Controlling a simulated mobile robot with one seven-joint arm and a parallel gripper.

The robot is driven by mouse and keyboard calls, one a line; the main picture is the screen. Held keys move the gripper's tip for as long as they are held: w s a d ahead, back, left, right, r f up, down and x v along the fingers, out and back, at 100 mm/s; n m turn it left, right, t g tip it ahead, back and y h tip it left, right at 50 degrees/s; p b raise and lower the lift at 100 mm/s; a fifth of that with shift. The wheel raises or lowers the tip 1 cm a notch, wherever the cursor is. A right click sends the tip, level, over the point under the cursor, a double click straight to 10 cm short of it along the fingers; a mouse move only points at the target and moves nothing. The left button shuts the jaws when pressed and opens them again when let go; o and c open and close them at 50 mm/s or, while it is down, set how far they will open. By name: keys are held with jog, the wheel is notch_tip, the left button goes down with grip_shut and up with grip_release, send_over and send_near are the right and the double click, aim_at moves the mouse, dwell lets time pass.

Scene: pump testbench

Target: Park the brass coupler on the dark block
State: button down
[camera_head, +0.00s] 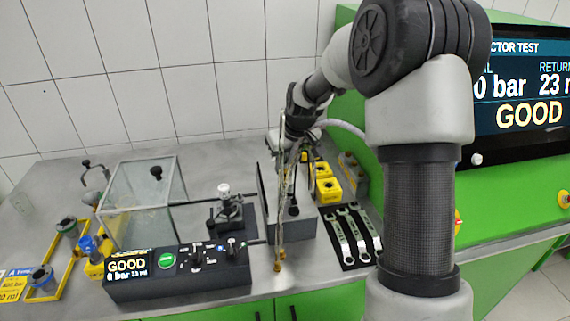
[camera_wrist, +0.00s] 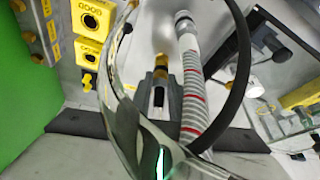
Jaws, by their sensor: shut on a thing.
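My gripper (camera_wrist: 160,78) shows in the wrist view as dark grey fingers with a narrow slot between them. They are shut, with the small brass coupler (camera_wrist: 160,61) at their tips. In the head view my gripper is above the middle of the bench, partly hidden by thin hanging lines and my arm, and the held coupler cannot be made out. A dark block (camera_head: 291,222) with a raised back plate stands on the bench below it.
A ribbed hose with red bands (camera_wrist: 193,90) runs close beside the fingers. A black cable (camera_wrist: 239,70) curves nearby. Yellow blocks (camera_head: 327,188) and a wrench mat (camera_head: 349,236) lie right of the dark block. A clear box (camera_head: 137,207) and control panel (camera_head: 178,281) stand left.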

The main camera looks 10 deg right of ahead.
jog(key=shift+f+b, duration=0.4)
jog(key=shift+f, duration=0.15)
dwell(0.4)
jog(key=c, duration=1.5)
grip_release()
jog(key=shift+c, duration=0.2)
jog(key=shift+r, duration=0.1)
jog(key=shift+r+p, duration=2.25)
jog(key=shift+r, duration=1.25)
